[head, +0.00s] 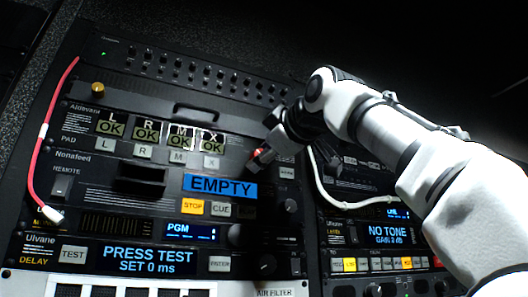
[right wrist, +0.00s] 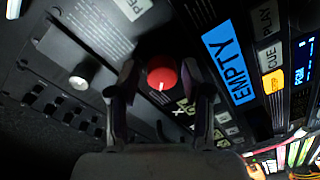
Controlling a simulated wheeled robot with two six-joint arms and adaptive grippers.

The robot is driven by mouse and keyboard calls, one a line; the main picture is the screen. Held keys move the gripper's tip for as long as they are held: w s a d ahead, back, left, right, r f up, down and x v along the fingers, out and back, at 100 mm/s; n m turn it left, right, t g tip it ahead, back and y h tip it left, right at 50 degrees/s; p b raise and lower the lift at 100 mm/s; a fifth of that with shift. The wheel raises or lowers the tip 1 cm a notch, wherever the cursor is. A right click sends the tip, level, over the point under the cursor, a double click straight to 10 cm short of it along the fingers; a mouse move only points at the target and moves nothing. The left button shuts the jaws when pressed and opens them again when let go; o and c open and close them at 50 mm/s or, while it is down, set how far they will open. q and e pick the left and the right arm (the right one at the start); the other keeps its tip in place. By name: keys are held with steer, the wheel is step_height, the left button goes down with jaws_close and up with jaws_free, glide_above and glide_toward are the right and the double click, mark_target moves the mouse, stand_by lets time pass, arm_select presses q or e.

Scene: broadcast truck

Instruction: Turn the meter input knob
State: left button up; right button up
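A red knob (right wrist: 162,78) with a pale pointer mark shows in the right wrist view; its label cannot be read. My right gripper (right wrist: 163,85) is open, with one finger on each side of the red knob and a gap visible at each side. In the head view, my right gripper (head: 264,156) reaches in from the right to the rack, and a bit of the red knob (head: 258,153) shows at its fingertips. The rest of the knob is hidden by the gripper there. My left gripper is not in view.
A blue EMPTY display (head: 220,186) and a yellow STOP button (head: 193,207) sit near the fingertips. A red cable (head: 44,130) hangs at the left; a white cable (head: 325,187) loops under my right arm. A grey knob (right wrist: 78,82) is beside the gripper.

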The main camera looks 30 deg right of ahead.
steer(key=shift+s, duration=0.15)
steer(key=c, duration=0.6)
steer(key=shift+r, duration=0.1)
jaws_close()
steer(key=shift+m, duration=0.3)
steer(key=shift+a+m+t+h+b, duration=0.15)
steer(key=shift+m+h+b, duration=0.15)
steer(key=shift+m, duration=4.2)
steer(key=shift+m+t+h+b, duration=0.15)
steer(key=shift+m+h+b, duration=0.1)
steer(key=shift+m, duration=4.25)
steer(key=shift+w, duration=0.2)
